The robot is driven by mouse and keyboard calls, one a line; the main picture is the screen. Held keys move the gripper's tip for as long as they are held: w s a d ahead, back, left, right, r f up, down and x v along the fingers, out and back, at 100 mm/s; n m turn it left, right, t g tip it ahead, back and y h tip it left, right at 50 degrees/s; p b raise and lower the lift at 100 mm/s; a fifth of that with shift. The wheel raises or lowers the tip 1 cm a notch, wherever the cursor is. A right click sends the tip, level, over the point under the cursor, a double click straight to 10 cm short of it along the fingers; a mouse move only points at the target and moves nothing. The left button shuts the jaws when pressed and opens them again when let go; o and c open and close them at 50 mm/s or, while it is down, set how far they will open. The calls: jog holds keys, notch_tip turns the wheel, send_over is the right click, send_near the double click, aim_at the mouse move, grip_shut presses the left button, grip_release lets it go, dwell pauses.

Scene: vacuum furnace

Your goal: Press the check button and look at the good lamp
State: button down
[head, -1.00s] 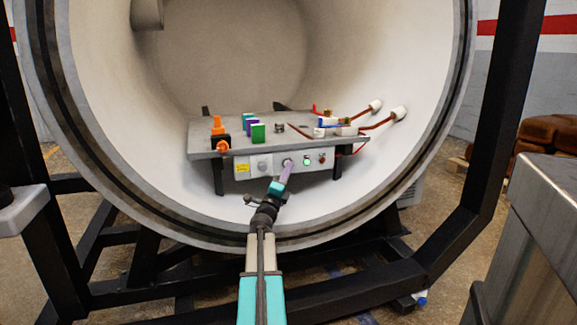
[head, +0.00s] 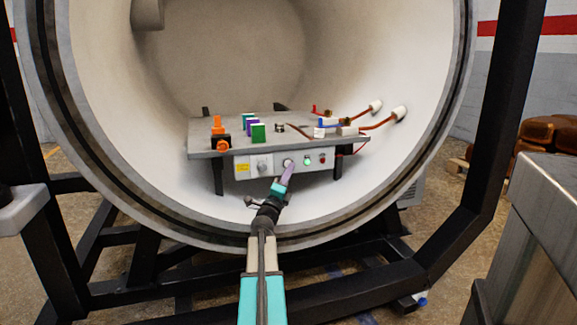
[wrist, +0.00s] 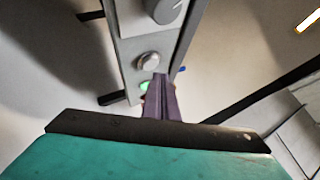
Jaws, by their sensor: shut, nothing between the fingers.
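A knob (head: 262,166) and yellow label (head: 242,168) sit left of the button, a red control (head: 322,158) right of the lamp. Coloured blocks (head: 258,133) and orange parts (head: 218,126) stand on the table. The furnace rim (head: 150,228) curves below my arm.

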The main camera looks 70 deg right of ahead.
jog(key=shift+s+a, duration=0.1)
jog(key=shift+s+a+b, duration=0.55)
jog(key=shift+s+a, duration=1)
jog(key=shift+a, duration=0.3)
